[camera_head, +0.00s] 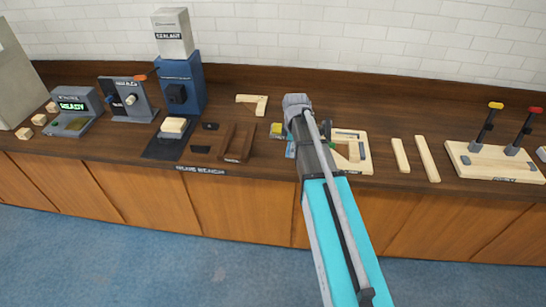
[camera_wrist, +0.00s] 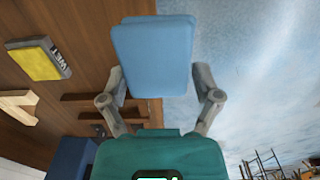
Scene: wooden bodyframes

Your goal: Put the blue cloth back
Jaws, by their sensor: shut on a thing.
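The blue cloth (camera_wrist: 155,50) shows in the wrist view as a flat, light-blue, folded pad with rounded corners. My gripper (camera_wrist: 160,85) is shut on it, with one finger at each side of its lower part. The cloth is up off the counter, over its front edge, with blue floor behind it on the right. In the head view a small light-blue piece of it (camera_head: 290,148) shows just left of my arm. My arm hides the rest of it and the gripper's fingers there.
A yellow pad (camera_head: 276,130) lies on the wooden counter (camera_head: 225,110); its dark end is lettered "WET" in the wrist view (camera_wrist: 35,60). A brown slotted wooden holder (camera_head: 237,143) and an L-shaped wooden piece (camera_head: 252,103) stand left of my arm. A wooden frame fixture (camera_head: 361,158) stands right.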

